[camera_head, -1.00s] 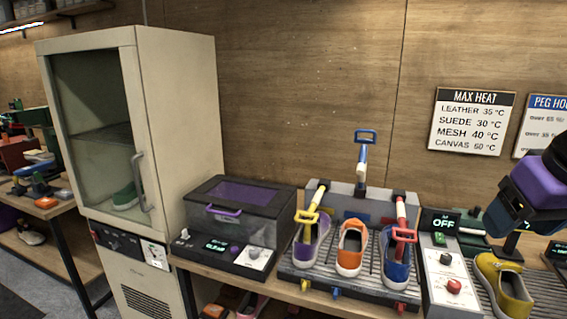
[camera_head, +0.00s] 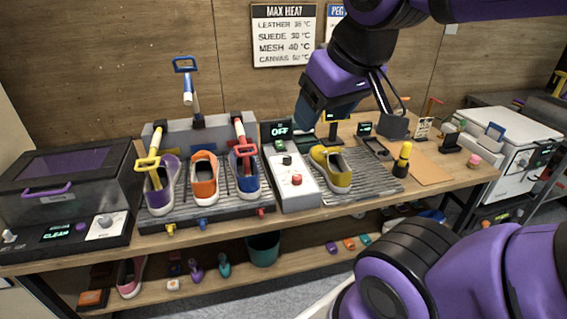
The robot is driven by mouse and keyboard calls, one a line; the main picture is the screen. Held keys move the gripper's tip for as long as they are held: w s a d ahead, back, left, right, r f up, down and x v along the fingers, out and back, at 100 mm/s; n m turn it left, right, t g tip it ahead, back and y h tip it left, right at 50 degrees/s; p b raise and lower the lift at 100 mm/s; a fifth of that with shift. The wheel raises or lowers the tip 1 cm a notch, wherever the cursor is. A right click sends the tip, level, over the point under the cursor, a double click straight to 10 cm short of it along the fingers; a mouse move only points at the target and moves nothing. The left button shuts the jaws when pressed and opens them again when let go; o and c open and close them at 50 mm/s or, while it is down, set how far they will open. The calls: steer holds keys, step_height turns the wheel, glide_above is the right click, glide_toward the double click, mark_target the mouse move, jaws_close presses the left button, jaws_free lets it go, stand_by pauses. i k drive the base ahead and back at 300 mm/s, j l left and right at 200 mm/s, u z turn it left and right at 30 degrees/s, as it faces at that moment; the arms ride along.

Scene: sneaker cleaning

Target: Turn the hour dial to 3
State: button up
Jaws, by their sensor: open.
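No dial carries a readable "hour" label, so I cannot tell which one is the hour dial. A grey control box (camera_head: 308,191) in the middle of the bench has a display (camera_head: 280,131) reading OFF, a small dark knob (camera_head: 286,160) and a red knob or button (camera_head: 296,180). At the left, a lidded case (camera_head: 60,185) has a front panel with a display (camera_head: 57,234) reading CLEAN, a purple knob (camera_head: 81,227) and a white plate with a pale knob (camera_head: 105,220). My gripper (camera_head: 318,118) hangs above and behind the grey box, apart from it; its fingers are hard to make out.
A rack (camera_head: 210,205) holds purple, orange and blue sneakers with coloured-handled tools. A yellow sneaker (camera_head: 333,167) sits right of the grey box. A yellow-and-black bottle (camera_head: 402,160) and an orange board (camera_head: 425,167) are farther right. A heat sign (camera_head: 283,35) hangs on the wall.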

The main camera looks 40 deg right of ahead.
mark_target(287, 158)
steer(key=i+l+z, duration=0.1)
steer(key=i+z, duration=0.4)
steer(key=z, duration=0.15)
